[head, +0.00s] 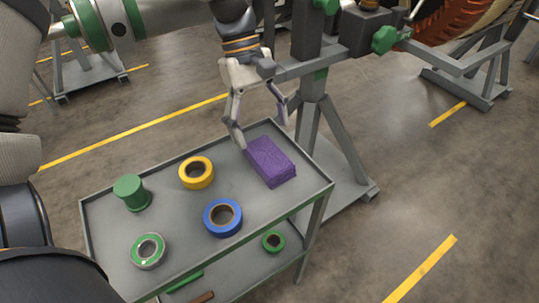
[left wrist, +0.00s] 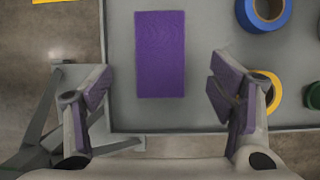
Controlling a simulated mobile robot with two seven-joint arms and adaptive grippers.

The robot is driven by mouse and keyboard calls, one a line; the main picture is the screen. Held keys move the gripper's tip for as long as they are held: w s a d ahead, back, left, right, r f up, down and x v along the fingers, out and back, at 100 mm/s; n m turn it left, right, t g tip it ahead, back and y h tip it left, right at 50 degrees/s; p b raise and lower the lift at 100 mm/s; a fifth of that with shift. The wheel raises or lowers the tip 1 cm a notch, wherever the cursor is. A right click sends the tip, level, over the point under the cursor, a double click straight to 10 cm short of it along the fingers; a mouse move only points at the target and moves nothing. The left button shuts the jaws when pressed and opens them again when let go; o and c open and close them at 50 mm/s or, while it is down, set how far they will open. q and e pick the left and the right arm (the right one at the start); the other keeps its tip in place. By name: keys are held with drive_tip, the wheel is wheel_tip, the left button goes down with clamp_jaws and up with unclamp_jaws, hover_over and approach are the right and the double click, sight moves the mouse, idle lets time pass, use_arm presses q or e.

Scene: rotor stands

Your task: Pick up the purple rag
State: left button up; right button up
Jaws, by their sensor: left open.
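The purple rag (head: 270,161) is a folded rectangular block lying flat on the cart's grey top, near its far right edge. In the left wrist view the rag (left wrist: 160,54) stands upright in the picture, roughly midway between the fingers and ahead of them. My left gripper (head: 260,126) hangs over the cart's far edge, just beyond the rag. It is open and empty, and its purple-padded fingers (left wrist: 161,97) are spread wider than the rag. I cannot see my right gripper.
The grey cart top (head: 107,224) also holds a yellow tape roll (head: 196,173), a blue tape roll (head: 222,218), a green-and-silver roll (head: 148,251) and a green cylinder (head: 131,193). A green roll (head: 273,241) lies on the lower shelf. A grey rotor stand (head: 314,120) rises close behind the cart.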

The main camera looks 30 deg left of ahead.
sight(268, 155)
use_arm(q)
drive_tip(key=x, duration=0.6)
drive_tip(key=shift+f, duration=0.1)
drive_tip(key=c, duration=1.2)
use_arm(e)
drive_tip(key=shift+s+a+f, duration=0.1)
drive_tip(key=shift+s+f, duration=0.05)
drive_tip(key=shift+f, duration=0.1)
use_arm(q)
drive_tip(key=shift+c, duration=0.2)
wheel_tip(268, 155, up, 3)
drive_tip(key=shift+r, duration=0.1)
drive_tip(key=s+r+p, duration=0.3)
drive_tip(key=s+r, duration=0.7)
drive_tip(key=s, duration=0.4)
drive_tip(key=shift+p, duration=0.35)
use_arm(e)
drive_tip(key=w+r+t, duration=0.2)
drive_tip(key=w+r, duration=0.3)
drive_tip(key=shift+w, duration=0.15)
